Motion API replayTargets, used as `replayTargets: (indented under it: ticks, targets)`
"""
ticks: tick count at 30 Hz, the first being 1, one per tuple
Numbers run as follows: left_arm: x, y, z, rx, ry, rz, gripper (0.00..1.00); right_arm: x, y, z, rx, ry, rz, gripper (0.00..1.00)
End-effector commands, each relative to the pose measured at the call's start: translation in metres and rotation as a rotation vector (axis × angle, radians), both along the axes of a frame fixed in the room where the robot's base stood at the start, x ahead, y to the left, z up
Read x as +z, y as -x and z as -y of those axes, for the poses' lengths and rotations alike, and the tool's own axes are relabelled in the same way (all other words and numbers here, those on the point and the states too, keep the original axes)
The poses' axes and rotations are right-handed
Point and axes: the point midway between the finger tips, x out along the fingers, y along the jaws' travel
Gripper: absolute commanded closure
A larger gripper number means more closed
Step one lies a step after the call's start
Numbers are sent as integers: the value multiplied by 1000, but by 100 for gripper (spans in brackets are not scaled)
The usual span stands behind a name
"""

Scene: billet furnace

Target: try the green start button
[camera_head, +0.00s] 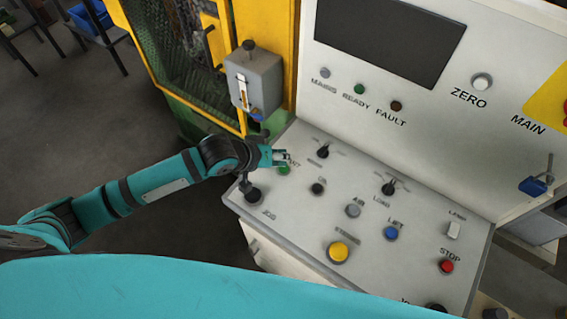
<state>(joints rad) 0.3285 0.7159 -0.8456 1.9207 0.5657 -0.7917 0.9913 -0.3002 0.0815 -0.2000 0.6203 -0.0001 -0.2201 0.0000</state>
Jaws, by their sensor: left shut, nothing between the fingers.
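The green start button (284,170) is on the upper left part of the sloped grey control panel (300,228). Its label is partly covered by my gripper, and only its last letters show. My left gripper (284,157) is shut and empty, with its fingertips right at the button's upper edge. I cannot tell whether the fingers touch the button or hover just above it. The button looks unlit. My right gripper is not in view.
A black joystick (252,192) stands below my left wrist. Nearby are selector switches (322,151), a yellow button (339,252), a blue button (391,233) and a red stop button (446,266). A grey lever box (254,80) and dark screen (388,38) stand behind.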

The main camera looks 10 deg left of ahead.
Motion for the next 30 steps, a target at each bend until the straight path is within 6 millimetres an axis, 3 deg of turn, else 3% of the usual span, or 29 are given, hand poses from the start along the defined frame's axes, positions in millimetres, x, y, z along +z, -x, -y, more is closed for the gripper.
replayTargets:
  ticks: [3,16,30]
  targets:
    - [7,0,0,1,1,0,100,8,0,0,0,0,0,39]
    - [10,0,0,0,1,1,100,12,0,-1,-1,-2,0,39]
    - [52,0,0,0,0,2,100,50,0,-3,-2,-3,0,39]
